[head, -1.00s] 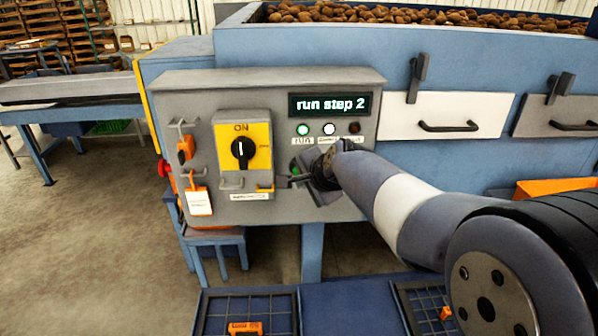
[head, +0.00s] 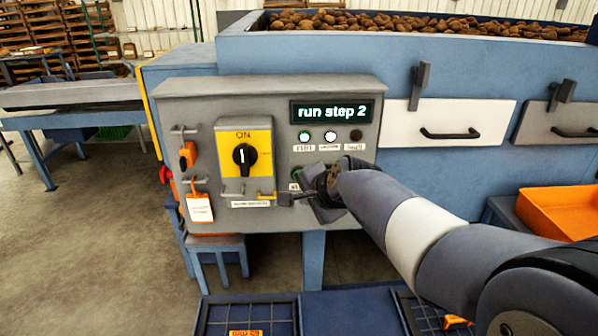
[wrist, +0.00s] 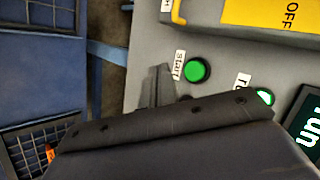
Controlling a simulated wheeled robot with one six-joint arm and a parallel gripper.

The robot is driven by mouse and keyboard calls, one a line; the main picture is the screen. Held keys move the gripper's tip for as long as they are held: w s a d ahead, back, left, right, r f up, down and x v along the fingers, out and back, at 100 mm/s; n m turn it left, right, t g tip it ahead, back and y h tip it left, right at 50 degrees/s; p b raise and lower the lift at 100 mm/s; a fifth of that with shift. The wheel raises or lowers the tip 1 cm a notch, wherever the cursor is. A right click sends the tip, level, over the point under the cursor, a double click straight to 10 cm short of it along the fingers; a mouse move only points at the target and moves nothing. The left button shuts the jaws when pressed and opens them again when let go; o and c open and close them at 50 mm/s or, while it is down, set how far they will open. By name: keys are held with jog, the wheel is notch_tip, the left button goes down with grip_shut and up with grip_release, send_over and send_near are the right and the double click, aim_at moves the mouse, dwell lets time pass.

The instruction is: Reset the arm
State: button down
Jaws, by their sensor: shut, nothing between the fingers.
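My gripper (head: 288,197) is in front of the grey control panel (head: 170,115), low and right of the yellow switch plate (head: 262,136). In the wrist view my gripper (wrist: 158,84) shows its fingers together, beside the green start button (wrist: 197,70) and apart from it in the picture. In the head view that button (head: 296,175) is partly hidden by my wrist. The display (head: 332,111) reads "run step 2". The run lamp (head: 304,137) is green, the middle lamp (head: 330,137) white, the right one dark. The black rotary knob (head: 245,157) points up to ON.
An orange lockout tag (head: 199,206) hangs at the panel's left. A potato-filled hopper (head: 400,55) stands behind. An orange bin (head: 565,212) is at the right and a blue grid tray (head: 210,318) at the front. Open floor lies at the left.

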jog(key=shift+s, duration=1.95)
jog(key=shift+w, duration=0.15)
